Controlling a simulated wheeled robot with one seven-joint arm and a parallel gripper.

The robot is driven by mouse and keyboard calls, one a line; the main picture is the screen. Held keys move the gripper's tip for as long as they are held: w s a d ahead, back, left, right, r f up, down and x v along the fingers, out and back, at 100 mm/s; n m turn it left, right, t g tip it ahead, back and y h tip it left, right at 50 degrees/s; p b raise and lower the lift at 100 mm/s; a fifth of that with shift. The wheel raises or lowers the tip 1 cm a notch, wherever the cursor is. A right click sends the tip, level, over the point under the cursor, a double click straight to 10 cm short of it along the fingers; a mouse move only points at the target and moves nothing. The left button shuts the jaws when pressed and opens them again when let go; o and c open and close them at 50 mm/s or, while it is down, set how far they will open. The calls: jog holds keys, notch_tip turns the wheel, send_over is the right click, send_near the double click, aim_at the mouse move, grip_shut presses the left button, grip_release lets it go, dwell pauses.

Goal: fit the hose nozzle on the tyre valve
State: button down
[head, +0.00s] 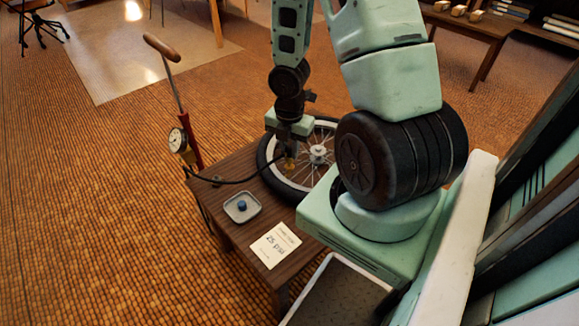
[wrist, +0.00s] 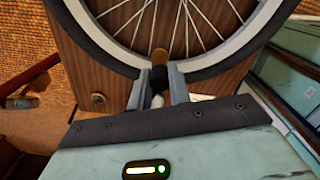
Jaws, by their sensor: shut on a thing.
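My gripper (head: 291,140) is shut on the hose nozzle, a dark-sleeved piece with a brass end (head: 290,163). In the wrist view the nozzle (wrist: 158,72) sits between the two fingers (wrist: 160,88), its brass end pointing away from the gripper and overlapping the tyre and pale rim. The spoked wheel (head: 268,168) lies flat on the small wooden table; its tyre also shows in the wrist view (wrist: 97,38). The tyre valve is not distinguishable, and I cannot tell whether the nozzle touches it. The black hose (head: 232,181) runs from the pump to the nozzle.
A hand pump (head: 180,105) with a gauge (head: 178,140) stands left of the table (head: 215,170). A small grey tray (head: 232,215) holding a blue cap (head: 242,205) and a card (head: 276,245) reading 25 PSI lie on the table's near part. Open floor lies left.

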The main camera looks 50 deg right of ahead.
jog(key=shift+f+b, duration=0.65)
jog(key=shift+f, duration=0.3)
jog(key=c, duration=1.2)
grip_release()
notch_tip(320, 180, up, 18)
jog(key=p, duration=1.2)
jog(key=shift+f, duration=0.25)
